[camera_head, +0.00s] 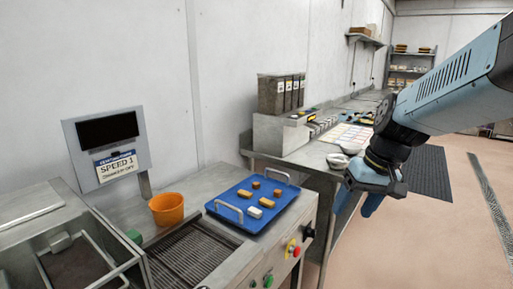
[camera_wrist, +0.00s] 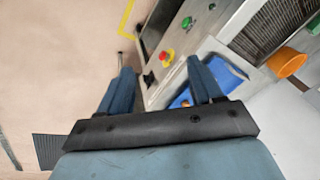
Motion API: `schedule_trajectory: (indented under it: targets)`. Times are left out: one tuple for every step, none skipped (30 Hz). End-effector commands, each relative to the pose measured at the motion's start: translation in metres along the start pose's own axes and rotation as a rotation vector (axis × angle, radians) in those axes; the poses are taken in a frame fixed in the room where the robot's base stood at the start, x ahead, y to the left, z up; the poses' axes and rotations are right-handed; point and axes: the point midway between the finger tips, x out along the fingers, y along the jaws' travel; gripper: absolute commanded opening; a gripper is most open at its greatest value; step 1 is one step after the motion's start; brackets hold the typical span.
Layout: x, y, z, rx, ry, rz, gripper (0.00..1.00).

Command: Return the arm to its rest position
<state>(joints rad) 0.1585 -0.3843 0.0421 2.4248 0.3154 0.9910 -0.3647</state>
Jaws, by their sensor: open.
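My gripper (camera_wrist: 160,80) shows in the wrist view with its two blue fingers spread apart and nothing between them. In the head view my arm reaches in from the right edge, and my gripper (camera_head: 361,200) hangs at its end, tilted down, in front of the bench edge and to the right of the machine. The gripper touches nothing that I can see.
A blue tray (camera_head: 227,212) with several small bars lies on the machine, beside an orange cup (camera_head: 166,209) and a conveyor grate (camera_head: 193,256). A red stop button (camera_head: 292,247) is on the machine's front. A steel bench (camera_head: 312,158) stands behind.

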Motion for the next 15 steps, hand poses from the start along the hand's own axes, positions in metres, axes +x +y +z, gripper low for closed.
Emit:
schedule_trajectory:
  targets:
    - [-0.009,-0.003,0.007,-0.005,0.029,0.029,0.65]
    - [-0.013,-0.003,0.01,-0.005,0.045,0.047,0.65]
    - [-0.018,-0.003,0.015,-0.004,0.068,0.07,0.65]
    - [-0.023,-0.004,0.018,-0.002,0.085,0.086,0.65]
    - [-0.027,-0.004,0.021,-0.001,0.102,0.102,0.65]
    - [-0.033,-0.004,0.026,0.001,0.126,0.122,0.65]
    - [-0.037,-0.004,0.029,0.002,0.146,0.136,0.65]
    - [-0.041,-0.004,0.032,0.005,0.164,0.15,0.65]
    - [-0.046,-0.004,0.036,0.008,0.189,0.167,0.65]
    - [-0.049,-0.004,0.039,0.01,0.207,0.177,0.65]
    - [-0.053,-0.004,0.042,0.012,0.223,0.188,0.65]
    - [-0.057,-0.003,0.045,0.017,0.244,0.199,0.65]
    - [-0.059,-0.003,0.047,0.017,0.259,0.208,0.65]
    - [-0.062,-0.003,0.049,0.02,0.272,0.214,0.65]
    - [-0.065,-0.002,0.051,0.021,0.287,0.222,0.65]
